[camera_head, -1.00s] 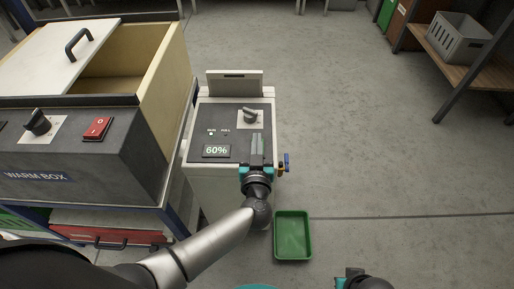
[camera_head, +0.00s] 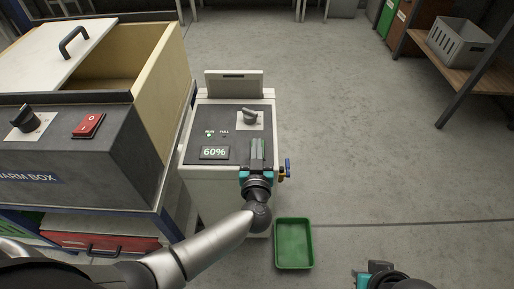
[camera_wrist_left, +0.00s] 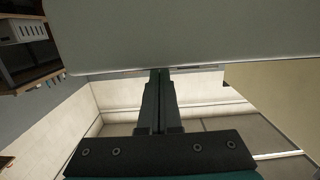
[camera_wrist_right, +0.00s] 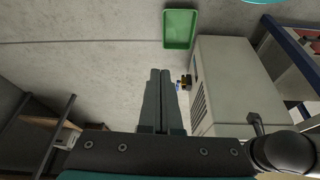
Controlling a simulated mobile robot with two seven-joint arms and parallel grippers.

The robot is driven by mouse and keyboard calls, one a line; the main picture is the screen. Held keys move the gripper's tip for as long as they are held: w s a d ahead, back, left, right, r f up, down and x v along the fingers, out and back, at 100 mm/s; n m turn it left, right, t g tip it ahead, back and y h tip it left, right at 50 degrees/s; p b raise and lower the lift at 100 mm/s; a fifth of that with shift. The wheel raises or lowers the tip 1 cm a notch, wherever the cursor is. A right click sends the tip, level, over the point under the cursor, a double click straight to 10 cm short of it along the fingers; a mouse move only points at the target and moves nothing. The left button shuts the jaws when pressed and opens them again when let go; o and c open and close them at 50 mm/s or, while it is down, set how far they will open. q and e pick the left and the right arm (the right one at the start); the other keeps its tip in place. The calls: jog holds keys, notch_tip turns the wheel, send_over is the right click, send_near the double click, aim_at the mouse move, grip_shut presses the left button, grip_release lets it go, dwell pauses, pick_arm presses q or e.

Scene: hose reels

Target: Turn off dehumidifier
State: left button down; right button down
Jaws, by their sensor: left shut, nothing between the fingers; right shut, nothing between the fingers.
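The dehumidifier (camera_head: 205,185) is a pale box with a dark top panel in the middle of the head view. Its panel has a knob (camera_head: 249,117), a lit green RUN light (camera_head: 209,135) and a display (camera_head: 214,153) reading 60%. My left gripper (camera_head: 257,143) is shut and empty, over the near right part of the panel, just nearer than the knob. It shows shut in the left wrist view too (camera_wrist_left: 160,75). My right gripper (camera_wrist_right: 160,75) is shut and empty, and the dehumidifier's vented side (camera_wrist_right: 225,80) is to its right in that view.
A green tray (camera_head: 294,243) lies on the floor at the dehumidifier's near right. The warm box (camera_head: 75,155), with a red switch (camera_head: 88,125), stands close on the left. A small blue-handled valve (camera_head: 287,167) sticks out on the right.

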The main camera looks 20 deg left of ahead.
dwell(0.4)
pick_arm(q)
jog(key=shift+r, duration=0.1)
jog(key=p, duration=0.3)
jog(key=shift+w+a+g, duration=0.2)
jog(key=shift+w+g, duration=0.1)
jog(key=p, duration=0.3)
jog(key=shift+d+f+g+p, duration=0.1)
jog(key=shift+f+g+p, duration=0.15)
jog(key=shift+g+p, duration=0.1)
jog(key=shift+f, duration=0.15)
pick_arm(e)
jog(key=s+d+f+g, duration=0.1)
jog(key=s+f, duration=0.3)
jog(key=f, duration=0.9)
jog(key=shift+d+g, duration=0.2)
jog(key=shift+g, duration=0.2)
jog(key=shift+s+f, duration=0.1)
jog(key=shift+s, duration=0.05)
